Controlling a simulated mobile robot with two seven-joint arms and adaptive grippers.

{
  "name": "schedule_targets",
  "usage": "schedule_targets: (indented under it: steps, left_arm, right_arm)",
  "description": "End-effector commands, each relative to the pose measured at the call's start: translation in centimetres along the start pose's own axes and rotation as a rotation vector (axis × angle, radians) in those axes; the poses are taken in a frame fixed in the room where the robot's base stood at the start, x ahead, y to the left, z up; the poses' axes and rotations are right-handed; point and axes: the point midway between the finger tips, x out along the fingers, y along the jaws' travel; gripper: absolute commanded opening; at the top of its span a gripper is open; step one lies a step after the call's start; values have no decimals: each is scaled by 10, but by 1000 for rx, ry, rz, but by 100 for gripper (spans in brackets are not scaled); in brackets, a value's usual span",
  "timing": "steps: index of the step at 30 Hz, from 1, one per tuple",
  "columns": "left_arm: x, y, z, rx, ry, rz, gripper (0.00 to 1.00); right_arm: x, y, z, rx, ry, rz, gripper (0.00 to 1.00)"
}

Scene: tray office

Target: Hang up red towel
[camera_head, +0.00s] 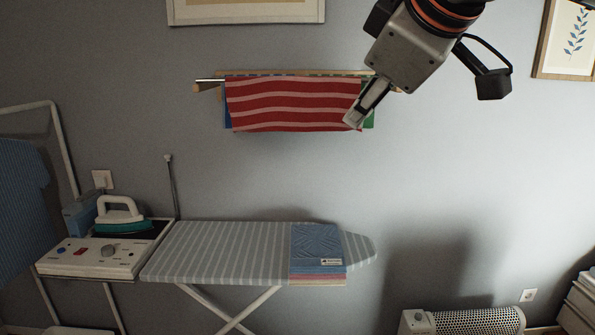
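The red towel (290,104) with pale wavy stripes hangs spread over the wall rail (207,83), its lower edge free. Blue and green cloth shows behind its left and right edges. One gripper (357,118), on the arm that comes in from the top right, is at the towel's right end; I take it to be my right one. Its fingertips overlap the towel's lower right corner. I cannot tell whether they touch or hold the cloth. My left gripper is not in view.
An ironing board (215,252) below carries folded cloths (318,245) at its right and an iron (121,220) on a control unit (95,257) at its left. A heater (470,321) stands at the bottom right.

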Motion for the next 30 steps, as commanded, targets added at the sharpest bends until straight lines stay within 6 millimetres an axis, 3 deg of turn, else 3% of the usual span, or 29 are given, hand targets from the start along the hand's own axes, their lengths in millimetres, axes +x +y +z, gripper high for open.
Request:
schedule_targets:
  steps: [6,16,23,30]
  left_arm:
    - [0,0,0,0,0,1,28]
    - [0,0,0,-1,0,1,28]
    - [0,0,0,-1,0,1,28]
    - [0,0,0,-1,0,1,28]
  right_arm:
    - [68,-52,-13,1,98,-150,28]
    - [149,-128,-26,83,281,-340,28]
    - [194,-172,-22,194,396,-427,28]
    - [239,-207,1,345,488,-462,28]
